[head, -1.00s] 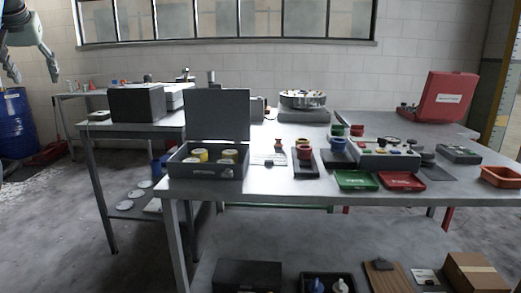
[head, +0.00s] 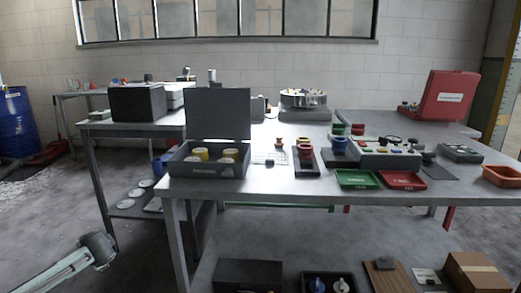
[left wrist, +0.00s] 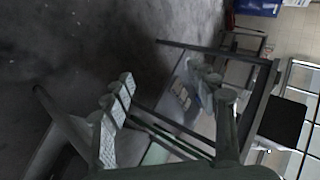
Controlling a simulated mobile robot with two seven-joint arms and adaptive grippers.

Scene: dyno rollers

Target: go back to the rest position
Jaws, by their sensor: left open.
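My left gripper (left wrist: 163,85) shows in the left wrist view with its two fingers spread wide apart and nothing between them. It is clear of the tables, with grey floor behind one finger and table frames behind the other. In the head view the gripper itself is not clearly seen; a pale link of my left arm comes in at the lower left, low beside the workbench (head: 300,187). My right gripper is in neither view.
An open dark grey case (head: 208,171) with yellow-topped rollers stands at the bench's left front. Green (head: 357,179) and red trays (head: 403,180) lie at the front edge. A side table (head: 130,127) stands behind, a blue barrel (head: 17,124) far left. Floor at left is free.

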